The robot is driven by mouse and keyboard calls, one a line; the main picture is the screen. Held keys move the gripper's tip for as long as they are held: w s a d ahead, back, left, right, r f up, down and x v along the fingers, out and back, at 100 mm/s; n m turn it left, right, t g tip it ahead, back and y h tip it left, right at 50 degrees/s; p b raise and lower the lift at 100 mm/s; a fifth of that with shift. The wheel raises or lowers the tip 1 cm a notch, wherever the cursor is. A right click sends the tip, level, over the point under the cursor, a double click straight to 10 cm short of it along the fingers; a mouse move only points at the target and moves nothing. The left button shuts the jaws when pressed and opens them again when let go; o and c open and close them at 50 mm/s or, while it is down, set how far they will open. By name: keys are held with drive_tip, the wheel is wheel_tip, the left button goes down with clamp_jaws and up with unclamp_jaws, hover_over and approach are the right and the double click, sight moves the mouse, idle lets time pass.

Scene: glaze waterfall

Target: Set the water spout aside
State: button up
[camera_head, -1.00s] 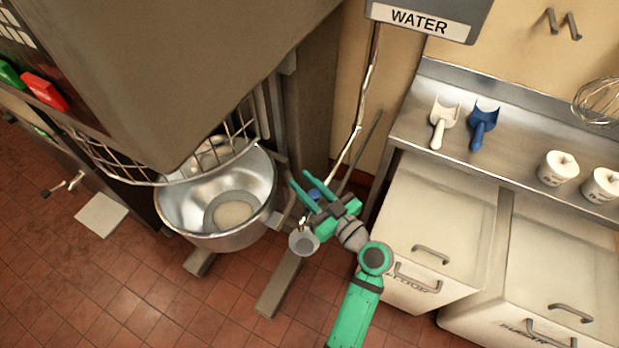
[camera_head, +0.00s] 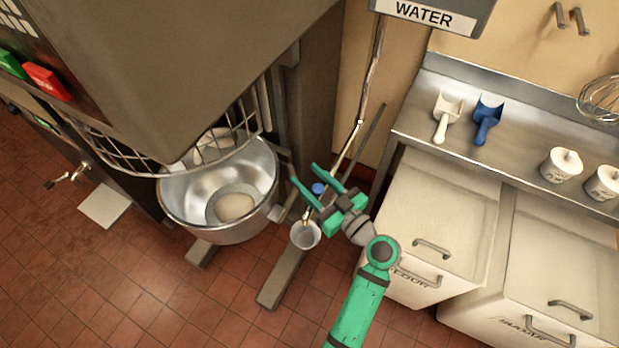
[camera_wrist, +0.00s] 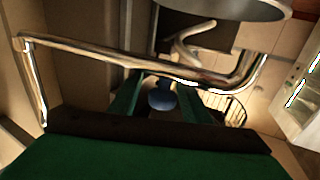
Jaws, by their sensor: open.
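The water spout (camera_head: 371,85) is a thin metal pipe that comes down from the box marked WATER and bends low toward the mixer. It also crosses the wrist view as a shiny bent tube (camera_wrist: 120,58). A blue knob (camera_head: 318,188) shows near its lower end, and in the wrist view the knob (camera_wrist: 162,95) sits between my fingers. My gripper (camera_head: 302,172) is open, its two green fingers apart on either side of the knob. I cannot tell whether either finger touches the pipe. A small grey cup (camera_head: 305,236) is below the gripper.
The mixer's steel bowl (camera_head: 178,212) stands to the left, under a wire guard (camera_head: 125,165). White bins (camera_head: 435,205) stand to the right under a steel shelf (camera_head: 420,130) with scoops and canisters. Tiled floor (camera_head: 200,310) is open in front.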

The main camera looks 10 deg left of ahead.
drive_tip(key=v, duration=1.1)
drive_tip(key=shift+w, duration=0.15)
